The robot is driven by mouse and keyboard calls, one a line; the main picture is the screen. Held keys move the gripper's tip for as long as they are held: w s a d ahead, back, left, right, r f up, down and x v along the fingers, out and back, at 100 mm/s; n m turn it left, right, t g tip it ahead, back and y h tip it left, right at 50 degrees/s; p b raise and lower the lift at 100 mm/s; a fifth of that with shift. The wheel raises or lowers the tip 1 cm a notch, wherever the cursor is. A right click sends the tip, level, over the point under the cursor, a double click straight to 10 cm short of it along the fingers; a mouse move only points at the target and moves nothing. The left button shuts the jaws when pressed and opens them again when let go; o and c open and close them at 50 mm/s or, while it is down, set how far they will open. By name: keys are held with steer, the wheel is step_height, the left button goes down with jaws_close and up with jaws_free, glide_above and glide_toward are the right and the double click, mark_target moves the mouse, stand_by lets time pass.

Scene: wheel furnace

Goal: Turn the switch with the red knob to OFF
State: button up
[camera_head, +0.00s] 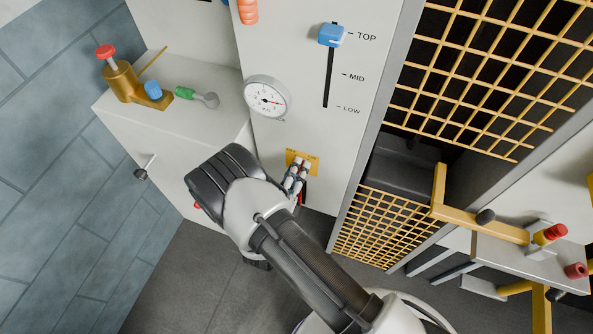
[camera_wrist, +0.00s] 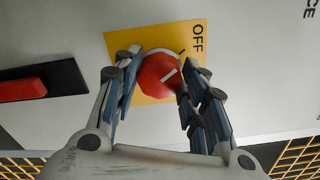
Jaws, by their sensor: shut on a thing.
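The red knob (camera_wrist: 158,76) sits on a yellow plate (camera_wrist: 146,41) on the pale panel, with "OFF" printed sideways on the plate's right part in the wrist view. The knob is hidden there by my fingers.
A red handle (camera_wrist: 24,89) on a black strip lies left of the plate. Above the plate are a round gauge (camera_head: 266,97) and a blue slider (camera_head: 331,35) near TOP. Yellow grating (camera_head: 380,228) stands to the right, a ledge with a brass fitting (camera_head: 122,84) to the left.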

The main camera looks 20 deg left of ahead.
stand_by(0.3)
steer(key=o, duration=1.1)
steer(key=shift+a+r, duration=0.1)
steer(key=shift+c, duration=0.2)
steer(key=shift+s, duration=0.1)
steer(key=s, duration=1.1)
steer(key=shift+s+a, duration=0.35)
steer(key=shift+a, duration=0.1)
